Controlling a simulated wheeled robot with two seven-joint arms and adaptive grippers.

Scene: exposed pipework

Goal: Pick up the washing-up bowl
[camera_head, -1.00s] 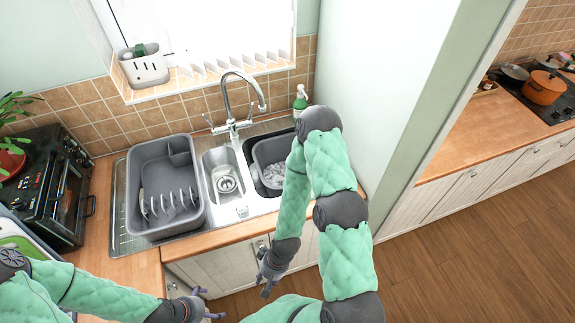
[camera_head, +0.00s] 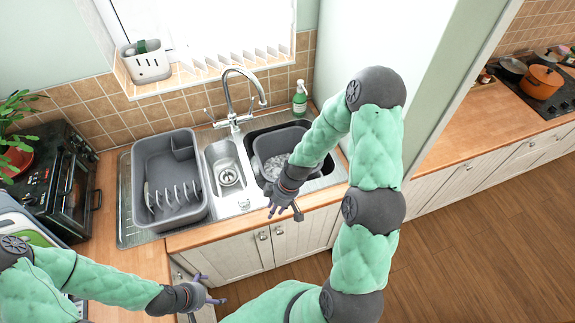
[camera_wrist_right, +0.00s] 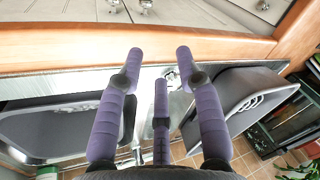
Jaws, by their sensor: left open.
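The washing-up bowl (camera_head: 278,143) is a dark grey tub in the right sink basin, with clear, shiny contents in its bottom. My right forearm hides its right part. In the right wrist view, the bowl (camera_wrist_right: 58,132) fills the left side. My right gripper (camera_head: 284,210) is at the sink's front edge, in front of the bowl and apart from it. Its purple fingers (camera_wrist_right: 159,58) are spread with nothing between them. My left gripper (camera_head: 212,290) is open and empty, low in front of the cupboards, left of the bowl.
A grey dish rack (camera_head: 168,205) stands on the left drainer beside a small basin. The tap (camera_head: 235,120) rises behind the sink. A green soap bottle (camera_head: 299,100) stands behind the bowl, near the wall. A black oven (camera_head: 55,185) stands at the left.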

